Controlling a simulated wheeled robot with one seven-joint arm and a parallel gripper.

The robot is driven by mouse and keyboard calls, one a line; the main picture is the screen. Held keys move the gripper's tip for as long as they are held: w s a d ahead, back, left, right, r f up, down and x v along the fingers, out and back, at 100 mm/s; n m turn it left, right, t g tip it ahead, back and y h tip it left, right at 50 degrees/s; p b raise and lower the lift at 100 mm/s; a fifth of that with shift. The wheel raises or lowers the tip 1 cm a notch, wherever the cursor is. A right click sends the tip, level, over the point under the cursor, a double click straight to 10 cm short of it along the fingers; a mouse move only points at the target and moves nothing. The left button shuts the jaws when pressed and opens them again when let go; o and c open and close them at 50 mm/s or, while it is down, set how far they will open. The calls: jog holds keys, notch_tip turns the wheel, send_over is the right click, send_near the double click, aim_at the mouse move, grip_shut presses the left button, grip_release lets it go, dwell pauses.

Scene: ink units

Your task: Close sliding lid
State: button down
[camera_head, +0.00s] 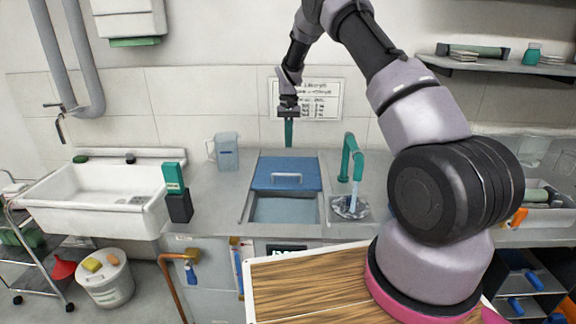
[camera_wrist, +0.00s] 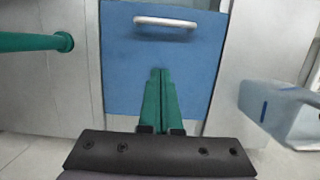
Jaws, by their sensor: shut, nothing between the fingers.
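The blue sliding lid (camera_head: 287,167) covers the back part of a rectangular basin (camera_head: 285,210) set in the grey counter. The front part of the basin is uncovered. A pale bar handle (camera_head: 287,178) sits near the lid's front edge. In the wrist view the lid (camera_wrist: 125,60) and its handle (camera_wrist: 165,23) lie ahead of my gripper.
A green tap (camera_head: 349,158) runs water into a small sink right of the basin; it also shows in the wrist view (camera_wrist: 62,41). A clear jug (camera_head: 226,151) stands left of the lid, and shows in the wrist view (camera_wrist: 290,112). A dark box (camera_head: 179,206) stands farther left.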

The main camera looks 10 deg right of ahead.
send_near(288, 179)
jog(key=f, duration=0.1)
jog(key=w+f, duration=0.1)
jog(key=f, duration=0.1)
jog(key=shift+d, duration=0.1)
jog(key=s, duration=0.2)
jog(key=shift+s+a+f, duration=0.2)
jog(key=shift+s+a, duration=0.1)
jog(key=shift+s, duration=0.3)
jog(key=shift+s+a, duration=0.1)
jog(key=s+a, duration=0.4)
jog(key=s, duration=1.4)
jog(key=shift+a, duration=0.15)
jog(key=shift+s+f, duration=0.1)
